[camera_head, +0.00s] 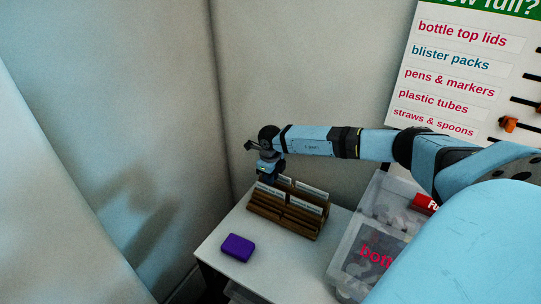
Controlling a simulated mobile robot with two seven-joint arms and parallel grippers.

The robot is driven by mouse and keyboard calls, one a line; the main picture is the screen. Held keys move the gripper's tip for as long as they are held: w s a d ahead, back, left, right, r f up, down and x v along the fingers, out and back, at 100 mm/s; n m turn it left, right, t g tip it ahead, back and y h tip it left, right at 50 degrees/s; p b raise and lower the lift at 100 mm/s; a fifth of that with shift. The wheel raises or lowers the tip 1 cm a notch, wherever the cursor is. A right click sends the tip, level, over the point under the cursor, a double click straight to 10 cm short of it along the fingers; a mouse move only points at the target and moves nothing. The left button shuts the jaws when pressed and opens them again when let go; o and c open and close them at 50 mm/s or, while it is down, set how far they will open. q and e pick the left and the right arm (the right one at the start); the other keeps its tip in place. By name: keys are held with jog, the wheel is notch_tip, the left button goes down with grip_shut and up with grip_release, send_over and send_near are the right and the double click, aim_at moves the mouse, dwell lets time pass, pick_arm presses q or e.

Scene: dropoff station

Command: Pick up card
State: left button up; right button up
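A brown wooden card holder (298,226) stands on the white table and has slots in rows. White cards stand upright in it, among them a front card (270,190) at its left and another card (311,191) at its back right. My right gripper (267,178) hangs over the holder's back left corner, close to the cards there. Its fingertips are small and dark, so I cannot tell whether they are apart or hold a card. My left gripper is out of view.
A purple box-shaped object (238,247) lies on the white table (219,233) left of the holder. Clear plastic bins (352,245) with lettering stand at the right. A sign board (458,75) hangs on the wall behind. Walls close in behind and left of the table.

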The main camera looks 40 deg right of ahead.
aim_at(271, 188)
jog(key=shift+f, duration=0.55)
notch_tip(271, 188, down, 4)
jog(key=shift+w+f+p, duration=0.15)
jog(key=shift+f+p, duration=0.05)
jog(key=shift+p, duration=0.5)
jog(key=shift+f, duration=0.1)
jog(key=shift+d, duration=0.1)
grip_shut()
